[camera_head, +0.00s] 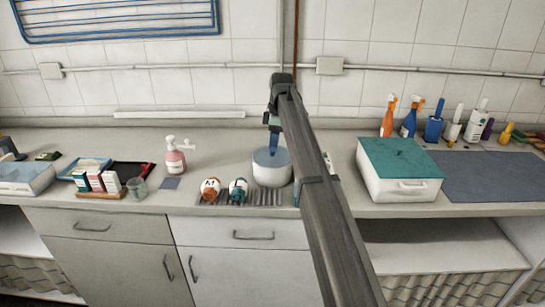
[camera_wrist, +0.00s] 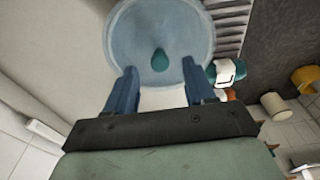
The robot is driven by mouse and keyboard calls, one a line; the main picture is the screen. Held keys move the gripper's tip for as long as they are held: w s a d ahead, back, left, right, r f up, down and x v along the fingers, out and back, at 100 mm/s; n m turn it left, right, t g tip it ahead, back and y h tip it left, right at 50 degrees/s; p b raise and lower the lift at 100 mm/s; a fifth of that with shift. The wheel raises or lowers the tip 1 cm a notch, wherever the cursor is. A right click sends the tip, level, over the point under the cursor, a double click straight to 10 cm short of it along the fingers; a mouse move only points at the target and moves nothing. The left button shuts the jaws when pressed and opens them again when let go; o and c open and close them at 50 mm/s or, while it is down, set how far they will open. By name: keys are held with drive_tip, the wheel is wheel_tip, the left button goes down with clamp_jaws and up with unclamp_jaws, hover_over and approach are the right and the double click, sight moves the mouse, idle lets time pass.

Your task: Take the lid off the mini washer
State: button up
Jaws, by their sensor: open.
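My gripper (camera_head: 273,144) points down over the lid. In the wrist view my gripper (camera_wrist: 159,68) is open, with one blue finger on each side of the knob. The gap is empty or only around the knob; I cannot tell whether the fingers are at knob height.
Two small figures, orange-and-white (camera_head: 210,189) and teal-and-white (camera_head: 238,190), stand close left of the washer on the rack (camera_head: 262,198). A pink pump bottle (camera_head: 175,160) stands further left. A white box with a teal lid (camera_head: 398,175) stands right, with spray bottles (camera_head: 408,120) behind.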

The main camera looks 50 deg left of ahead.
wheel_tip(320, 180, down, 2)
drive_tip(key=shift+a+f, duration=0.1)
clamp_jaws()
idle(0.5)
